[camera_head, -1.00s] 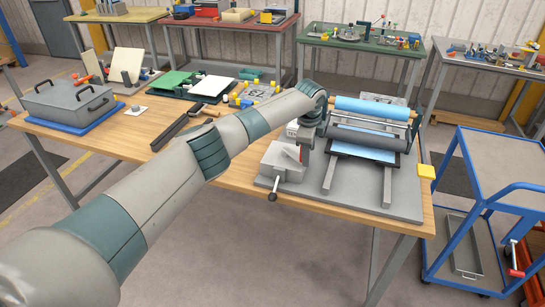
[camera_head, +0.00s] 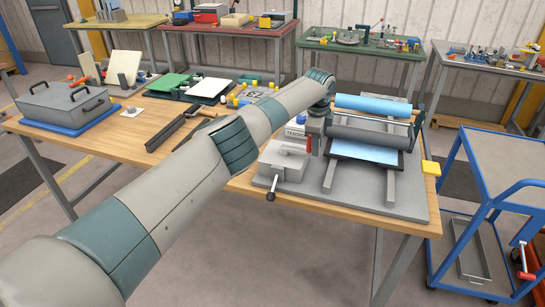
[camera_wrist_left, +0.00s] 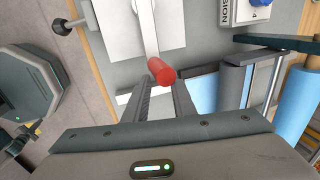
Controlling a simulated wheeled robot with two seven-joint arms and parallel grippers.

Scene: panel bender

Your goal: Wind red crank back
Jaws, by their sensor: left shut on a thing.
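The red crank handle (camera_head: 308,144) stands beside the grey box-shaped housing (camera_head: 285,163) of the panel bender on the table. In the left wrist view the red grip (camera_wrist_left: 160,70) sits at the end of a pale crank arm (camera_wrist_left: 146,25), between my fingertips. My left gripper (camera_head: 312,133) reaches down onto the handle from above and is shut on it; it also shows in the left wrist view (camera_wrist_left: 163,84). The fingers are partly hidden by the wrist in the head view. My right gripper is not in view.
Blue and dark rollers (camera_head: 370,120) stand right of the housing, close to the gripper. A lever with a dark ball knob (camera_head: 270,196) sticks out at the front. A yellow block (camera_head: 430,168) lies at the table edge. A blue cart (camera_head: 500,170) stands at right.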

